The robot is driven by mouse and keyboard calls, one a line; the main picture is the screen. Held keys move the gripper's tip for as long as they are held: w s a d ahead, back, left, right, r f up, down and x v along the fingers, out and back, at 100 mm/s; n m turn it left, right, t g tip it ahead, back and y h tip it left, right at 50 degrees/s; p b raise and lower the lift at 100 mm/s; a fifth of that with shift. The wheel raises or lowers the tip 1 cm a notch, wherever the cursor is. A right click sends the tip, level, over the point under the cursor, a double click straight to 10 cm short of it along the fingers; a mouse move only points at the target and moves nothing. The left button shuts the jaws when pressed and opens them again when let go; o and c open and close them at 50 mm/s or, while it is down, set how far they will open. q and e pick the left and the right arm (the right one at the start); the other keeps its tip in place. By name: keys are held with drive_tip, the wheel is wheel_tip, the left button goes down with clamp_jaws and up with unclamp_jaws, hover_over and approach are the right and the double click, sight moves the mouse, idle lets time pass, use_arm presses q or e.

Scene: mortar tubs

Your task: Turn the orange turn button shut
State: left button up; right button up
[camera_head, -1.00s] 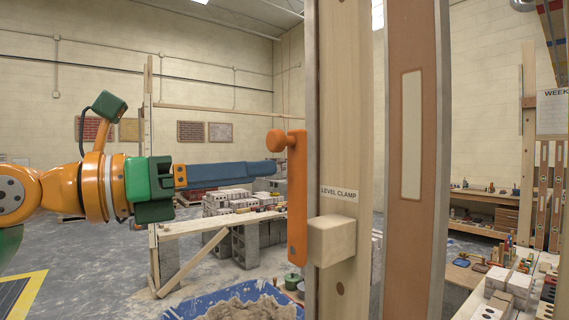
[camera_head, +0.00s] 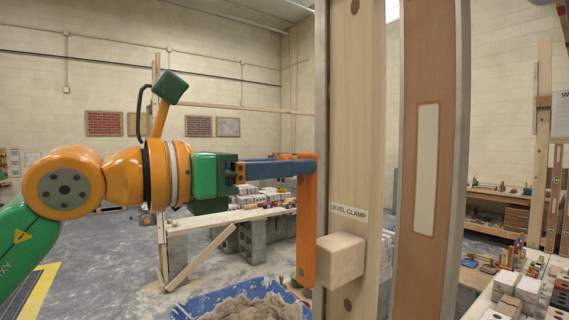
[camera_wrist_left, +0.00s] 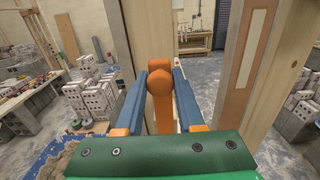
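The orange turn button (camera_head: 308,225) hangs lengthwise down on the wooden post (camera_head: 354,120), above and left of a pale wooden block (camera_head: 341,260) under the "LEVEL CLAMP" label. Its round knob is at the top end, partly hidden by my fingers in the head view. My left gripper (camera_head: 285,170) reaches in from the left with its blue fingers at that top end. In the left wrist view the knob (camera_wrist_left: 159,82) lies between the two blue fingertips, one on each side. I cannot tell if they touch it. My right gripper is not in view.
A blue tub of mortar (camera_head: 245,300) stands on the floor below. A wooden bench frame (camera_head: 215,221) with bricks and grey blocks is behind the arm. A brown panel (camera_head: 426,80) stands right of the post, with a cluttered work table at the far right.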

use_arm(q)
clamp_jaws()
drive_tip(key=shift+r, duration=0.15)
idle(0.9)
